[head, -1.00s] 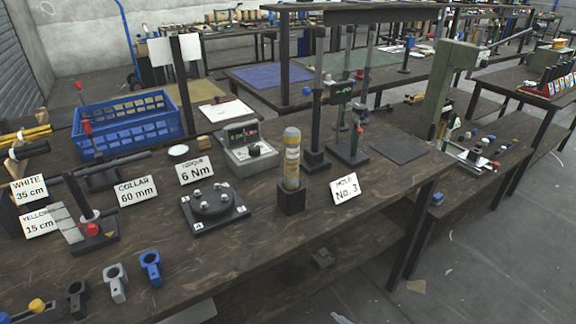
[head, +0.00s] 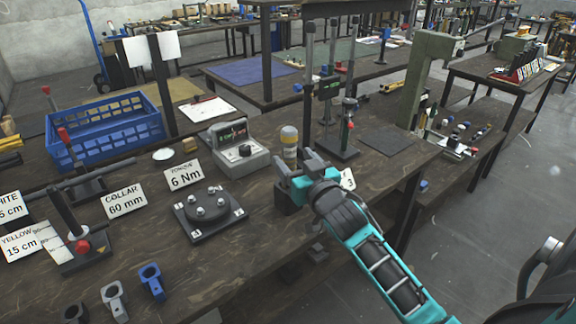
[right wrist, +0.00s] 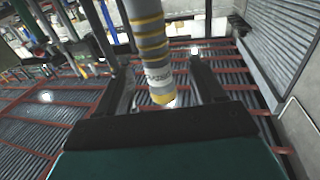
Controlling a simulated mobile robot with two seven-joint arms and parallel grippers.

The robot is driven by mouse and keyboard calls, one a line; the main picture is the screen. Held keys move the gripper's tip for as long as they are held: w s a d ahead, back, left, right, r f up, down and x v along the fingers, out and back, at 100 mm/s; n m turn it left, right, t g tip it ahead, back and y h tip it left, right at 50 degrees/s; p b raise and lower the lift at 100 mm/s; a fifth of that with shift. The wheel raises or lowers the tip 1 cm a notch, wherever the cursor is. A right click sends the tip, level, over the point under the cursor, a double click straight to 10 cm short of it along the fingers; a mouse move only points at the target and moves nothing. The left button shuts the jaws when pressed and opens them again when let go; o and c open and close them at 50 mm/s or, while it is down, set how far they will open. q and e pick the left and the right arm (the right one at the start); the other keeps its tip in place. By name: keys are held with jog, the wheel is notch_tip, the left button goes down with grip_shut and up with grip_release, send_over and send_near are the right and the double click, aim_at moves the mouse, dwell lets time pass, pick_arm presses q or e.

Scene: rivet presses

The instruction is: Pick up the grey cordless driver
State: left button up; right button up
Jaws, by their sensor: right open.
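The grey cordless driver appears to be the grey cylinder with yellow bands (head: 289,141), standing upright in a black holder (head: 286,203). In the head view my right gripper (head: 297,170) is in front of its lower part, so only its top shows. In the right wrist view the banded cylinder (right wrist: 152,48) lies between the two spread fingers of my right gripper (right wrist: 164,80). The fingers are open, with gaps visible on both sides. I cannot tell whether either one touches it. My left gripper is not in view.
A torque box (head: 240,150) stands left of the cylinder, and a black plate fixture (head: 208,211) is nearer. Upright tool stands (head: 337,148) rise close behind. A "6 Nm" card (head: 186,174) and blue crate (head: 107,135) are farther left.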

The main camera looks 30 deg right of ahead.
aim_at(286, 145)
jog(key=shift+w+d+r, duration=0.1)
jog(key=shift+w+d, duration=0.1)
jog(key=shift+w, duration=0.8)
jog(key=shift+w+d+r, duration=0.1)
jog(key=shift+w+d, duration=0.1)
jog(key=shift+w, duration=0.75)
jog(key=shift+w+d, duration=0.2)
jog(key=shift+w, duration=0.8)
jog(key=c, duration=1.2)
jog(key=shift+r, duration=0.1)
grip_shut()
jog(key=shift+r, duration=0.1)
